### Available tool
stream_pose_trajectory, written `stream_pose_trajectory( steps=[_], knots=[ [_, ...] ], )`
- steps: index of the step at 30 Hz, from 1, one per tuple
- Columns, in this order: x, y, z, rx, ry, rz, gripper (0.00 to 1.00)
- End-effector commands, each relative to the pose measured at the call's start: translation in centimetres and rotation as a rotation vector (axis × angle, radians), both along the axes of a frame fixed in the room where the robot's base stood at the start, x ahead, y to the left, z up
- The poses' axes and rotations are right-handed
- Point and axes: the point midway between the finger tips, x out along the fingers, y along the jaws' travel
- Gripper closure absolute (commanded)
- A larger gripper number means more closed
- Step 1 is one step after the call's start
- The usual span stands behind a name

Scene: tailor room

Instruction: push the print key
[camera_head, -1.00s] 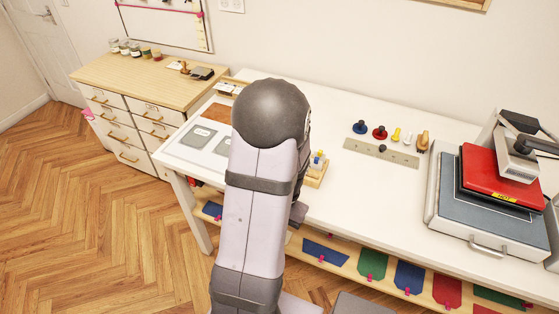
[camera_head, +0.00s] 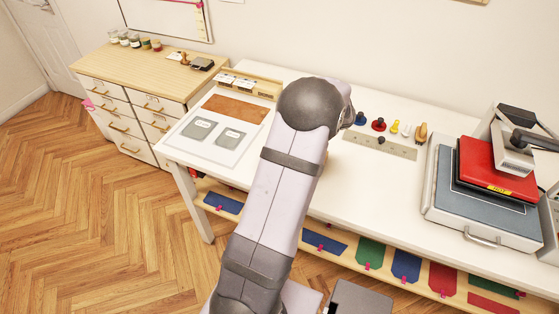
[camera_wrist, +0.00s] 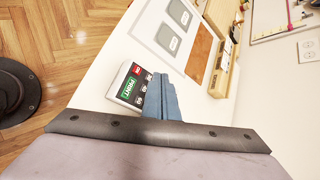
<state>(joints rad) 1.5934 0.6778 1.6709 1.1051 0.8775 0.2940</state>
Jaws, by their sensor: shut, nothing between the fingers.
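A small label printer (camera_wrist: 122,77) with a white case and a black key panel shows in the wrist view on the white table. The print key (camera_wrist: 127,88) is green with white lettering and sits on that panel, near a red key and several small dark keys. My gripper (camera_wrist: 160,82) is shut, and its blue-grey fingers cover part of the panel's right side. The fingertips are to the right of the print key. I cannot tell whether they touch the printer. In the head view my arm hides the gripper and the printer.
A white sheet with two grey pads (camera_head: 197,129) and a brown board (camera_head: 236,108) lie at the table's left. A metal ruler (camera_head: 382,146) and several stamps lie right of my arm. A red heat press (camera_head: 497,168) stands at the far right. The middle right is clear.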

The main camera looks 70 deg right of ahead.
Motion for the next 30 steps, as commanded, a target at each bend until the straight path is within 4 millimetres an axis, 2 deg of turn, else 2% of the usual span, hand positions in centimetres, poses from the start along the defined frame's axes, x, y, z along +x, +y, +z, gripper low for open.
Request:
stream_pose_trajectory(
  steps=[17,23,30],
  knots=[
    [0.0,0.1,-0.6,0.006,0.001,-0.003,1.0],
    [0.0,0.1,-2.1,0.008,0.001,-0.004,1.0],
    [0.0,0.1,-4.8,0.007,0.001,-0.003,1.0]
  ],
)
